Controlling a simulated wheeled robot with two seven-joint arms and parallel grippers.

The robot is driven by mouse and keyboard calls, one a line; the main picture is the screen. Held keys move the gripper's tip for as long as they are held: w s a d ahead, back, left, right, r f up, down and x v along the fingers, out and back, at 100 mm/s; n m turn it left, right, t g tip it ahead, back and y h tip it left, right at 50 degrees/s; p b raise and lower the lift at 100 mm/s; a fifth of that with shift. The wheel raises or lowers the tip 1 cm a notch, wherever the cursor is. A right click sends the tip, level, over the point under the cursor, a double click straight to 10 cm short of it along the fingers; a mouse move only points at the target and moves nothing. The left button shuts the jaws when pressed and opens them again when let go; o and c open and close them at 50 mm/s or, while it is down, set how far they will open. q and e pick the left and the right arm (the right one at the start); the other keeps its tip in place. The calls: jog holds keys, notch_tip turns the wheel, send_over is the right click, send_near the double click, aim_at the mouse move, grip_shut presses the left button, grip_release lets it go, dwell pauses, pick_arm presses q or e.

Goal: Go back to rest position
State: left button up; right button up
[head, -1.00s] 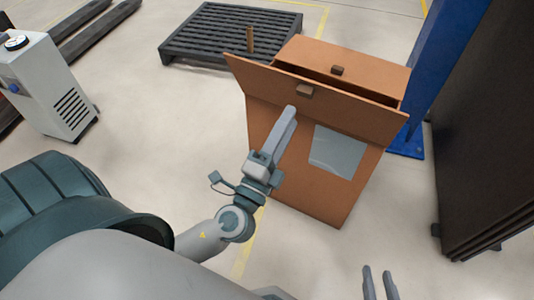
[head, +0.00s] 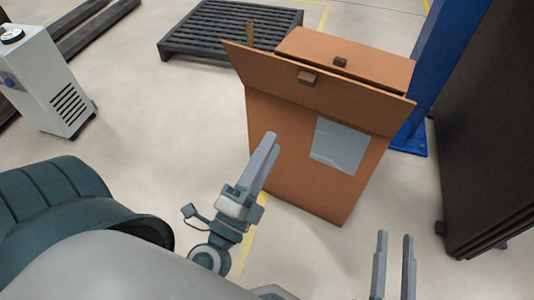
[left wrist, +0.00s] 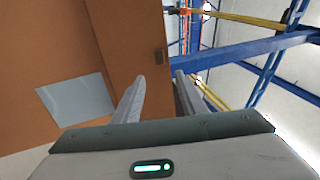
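My left gripper (head: 270,145) is in front of the brown cardboard box (head: 285,160), apart from it as far as I can tell. In the left wrist view (left wrist: 159,76) its two fingers stand apart with nothing between them. My right gripper (head: 396,236) is at the lower right of the head view, its two fingers upright, apart and empty. The box stands on the floor with a front flap (head: 350,88) and a back flap (head: 365,68), each with a small brown block. A grey label (head: 340,146) is on its front.
A black pallet (head: 230,30) lies behind the box. A blue post (head: 440,70) and a dark panel (head: 490,140) stand at the right. A white machine (head: 45,80) stands at the left. Clear floor lies between the machine and box.

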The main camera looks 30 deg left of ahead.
jog(key=shift+r, duration=0.25)
dwell(0.5)
